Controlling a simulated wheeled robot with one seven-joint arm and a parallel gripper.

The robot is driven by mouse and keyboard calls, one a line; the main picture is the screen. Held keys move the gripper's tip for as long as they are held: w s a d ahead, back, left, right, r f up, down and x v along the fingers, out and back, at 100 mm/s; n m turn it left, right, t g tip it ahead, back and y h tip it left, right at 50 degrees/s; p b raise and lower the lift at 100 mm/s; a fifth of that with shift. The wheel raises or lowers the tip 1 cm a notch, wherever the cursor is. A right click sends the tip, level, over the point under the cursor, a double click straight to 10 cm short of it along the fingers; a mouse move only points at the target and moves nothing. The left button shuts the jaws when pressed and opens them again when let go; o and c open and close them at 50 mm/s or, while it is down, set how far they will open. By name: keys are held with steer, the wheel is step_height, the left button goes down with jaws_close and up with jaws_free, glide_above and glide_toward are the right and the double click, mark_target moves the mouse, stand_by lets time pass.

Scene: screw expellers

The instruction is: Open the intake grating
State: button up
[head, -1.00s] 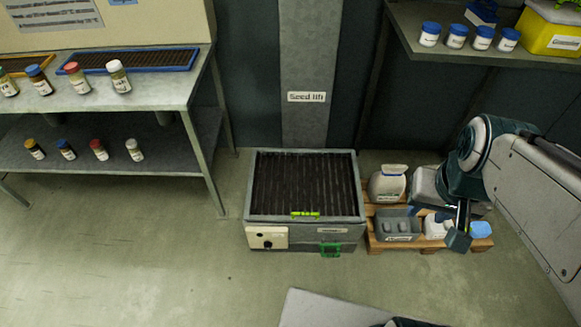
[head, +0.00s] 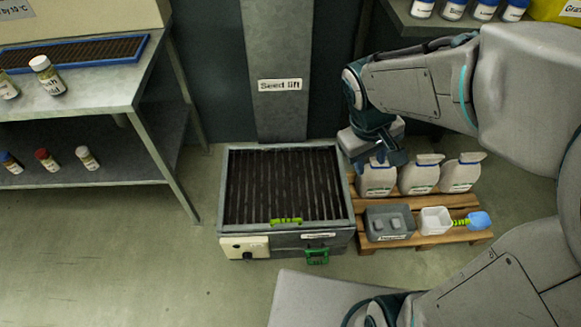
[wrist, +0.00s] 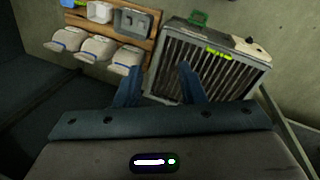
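The intake grating (head: 285,185) is a dark slatted panel lying flat in the top of a grey metal box (head: 290,240) on the floor. A yellow-green handle (head: 286,221) sits at its front edge. My gripper (head: 380,164) is above the pallet's back left, right of the box and apart from the grating. In the wrist view, the open, empty fingers (wrist: 158,82) point towards the box, with the grating (wrist: 207,72) beyond them and its handle (wrist: 218,54) clear of them. The grating's near part is partly hidden there by a finger.
A wooden pallet (head: 437,238) right of the box holds white jugs (head: 419,178), a grey tub (head: 389,223), a white container (head: 435,220) and a blue scoop (head: 479,220). A green latch (head: 317,257) is on the box front. A metal table (head: 95,90) stands left. Floor in front-left is clear.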

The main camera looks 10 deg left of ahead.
steer(key=w+a+f+n+h+b, duration=0.15)
steer(key=a+f+n+b, duration=0.25)
steer(key=a+f, duration=0.4)
steer(key=w+a+f+n+b, duration=0.2)
steer(key=a+f+n+b, duration=0.25)
steer(key=f, duration=0.65)
steer(key=n+t+b, duration=0.2)
steer(key=n+b, duration=0.3)
steer(key=b, duration=0.1)
glide_toward(283, 220)
steer(key=b+x, duration=0.5)
steer(key=x, duration=0.3)
steer(key=shift+d, duration=0.1)
jaws_close()
